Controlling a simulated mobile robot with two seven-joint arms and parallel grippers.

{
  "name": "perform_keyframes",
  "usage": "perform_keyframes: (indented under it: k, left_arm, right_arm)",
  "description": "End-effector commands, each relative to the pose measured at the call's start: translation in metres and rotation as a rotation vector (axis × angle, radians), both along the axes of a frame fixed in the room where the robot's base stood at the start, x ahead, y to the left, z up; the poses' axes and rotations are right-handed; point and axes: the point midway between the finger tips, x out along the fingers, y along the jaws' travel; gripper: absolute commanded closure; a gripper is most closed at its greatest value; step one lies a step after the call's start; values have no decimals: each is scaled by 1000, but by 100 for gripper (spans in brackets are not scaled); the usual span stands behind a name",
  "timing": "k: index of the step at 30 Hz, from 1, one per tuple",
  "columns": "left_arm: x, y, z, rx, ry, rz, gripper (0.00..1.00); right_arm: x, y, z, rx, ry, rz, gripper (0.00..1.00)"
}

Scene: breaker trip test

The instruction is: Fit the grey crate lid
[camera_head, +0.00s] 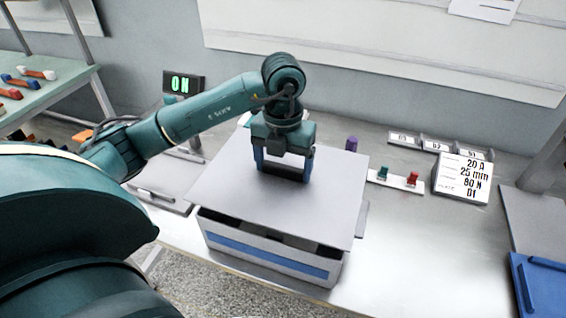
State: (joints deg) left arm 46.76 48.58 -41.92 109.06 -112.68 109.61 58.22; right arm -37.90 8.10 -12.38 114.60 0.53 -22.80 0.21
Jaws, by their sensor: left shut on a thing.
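The grey crate lid (320,208) is a flat square plate over the crate (262,256), a grey box with a blue stripe on its front wall. Dark interior shows in a gap between the lid's front edge and the crate's front rim. The lid sits a little askew, reaching past the crate at the right. My left gripper (284,172) points down at the lid's middle and is shut on it, likely at a handle that the fingers hide. The crate's back rim is hidden under the lid. My right gripper is not in view.
A display card (463,178) is to the right, and a blue tray (540,285) at the right edge. The bench right of the crate is clear.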

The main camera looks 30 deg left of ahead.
Motion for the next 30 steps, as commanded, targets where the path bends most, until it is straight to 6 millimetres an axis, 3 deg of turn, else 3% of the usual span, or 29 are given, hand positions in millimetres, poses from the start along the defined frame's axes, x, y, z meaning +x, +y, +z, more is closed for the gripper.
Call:
perform_keyframes:
  k: [18,30]
  left_arm:
    - [0,0,-44,0,-1,1,46]
    - [0,0,-51,0,-1,0,46]
  right_arm:
    - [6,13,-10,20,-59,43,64]
    - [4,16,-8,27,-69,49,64]
